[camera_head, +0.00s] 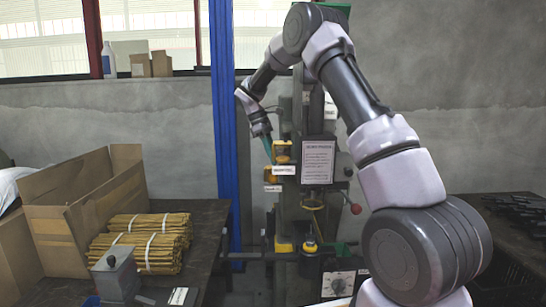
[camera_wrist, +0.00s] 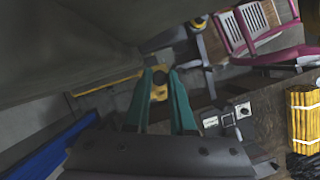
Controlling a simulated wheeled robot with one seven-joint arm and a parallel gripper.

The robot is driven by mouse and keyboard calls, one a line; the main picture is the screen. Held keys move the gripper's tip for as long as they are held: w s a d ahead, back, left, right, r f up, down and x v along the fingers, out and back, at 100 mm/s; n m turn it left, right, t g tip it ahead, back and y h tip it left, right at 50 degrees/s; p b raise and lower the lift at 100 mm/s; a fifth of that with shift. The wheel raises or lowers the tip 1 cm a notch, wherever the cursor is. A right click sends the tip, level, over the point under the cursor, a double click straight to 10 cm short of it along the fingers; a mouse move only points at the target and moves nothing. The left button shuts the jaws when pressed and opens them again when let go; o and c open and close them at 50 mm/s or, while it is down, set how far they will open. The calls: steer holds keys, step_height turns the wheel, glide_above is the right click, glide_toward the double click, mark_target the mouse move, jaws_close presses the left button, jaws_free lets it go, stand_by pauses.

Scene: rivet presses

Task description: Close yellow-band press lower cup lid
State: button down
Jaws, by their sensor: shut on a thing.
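The press (camera_head: 318,160) stands against the wall, with a white notice on its front and yellow parts on its column. An upper yellow cup (camera_head: 283,148) and a lower yellow cup (camera_head: 271,173) sit at its left side, each above a white label. My gripper (camera_head: 268,150) reaches down to these cups from the upper left. In the wrist view its teal fingers (camera_wrist: 160,78) are shut on a small yellow part (camera_wrist: 159,92) with a dark round spot. I cannot tell whether this part is the lower cup's lid or how far that lid stands open.
A blue post (camera_head: 224,120) rises just left of the press. A red-knobbed lever (camera_head: 354,208) juts out at its right. A table (camera_head: 205,240) at left holds an open cardboard box (camera_head: 95,205) and bundled yellow sticks (camera_head: 150,240). Pink chairs (camera_wrist: 262,35) show in the wrist view.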

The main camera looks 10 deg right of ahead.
stand_by(0.4)
steer(key=c, duration=0.8)
jaws_free()
steer(key=shift+o, duration=0.2)
steer(key=v, duration=1)
steer(key=shift+a+r, duration=0.15)
steer(key=shift+r, duration=0.2)
steer(key=shift+w, duration=0.15)
